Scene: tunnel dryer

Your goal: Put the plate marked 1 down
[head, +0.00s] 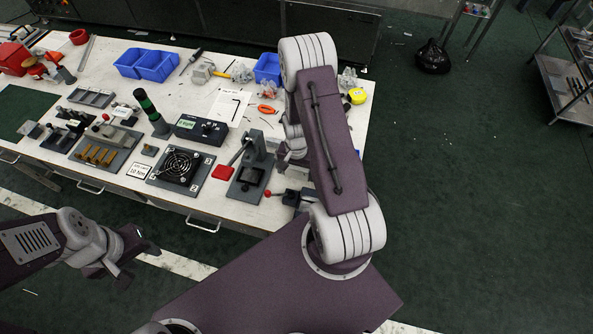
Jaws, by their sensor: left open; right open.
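I cannot make out a plate marked 1. A dark square plate with a fan (180,168) lies near the table's front edge; small marks at its corners are too small to read surely. A white card reading 10 Nm (138,170) lies left of it. My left gripper (146,250) is open and empty, in front of the table and off its edge. My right gripper (287,156) is open at the table's right part, beside the small press (251,175). My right arm partly hides it, and I see nothing held in it.
A red block (223,173) lies between fan plate and press. Blue bins (147,64) are farther back. A grey plate with brass pins (99,156) lies left.

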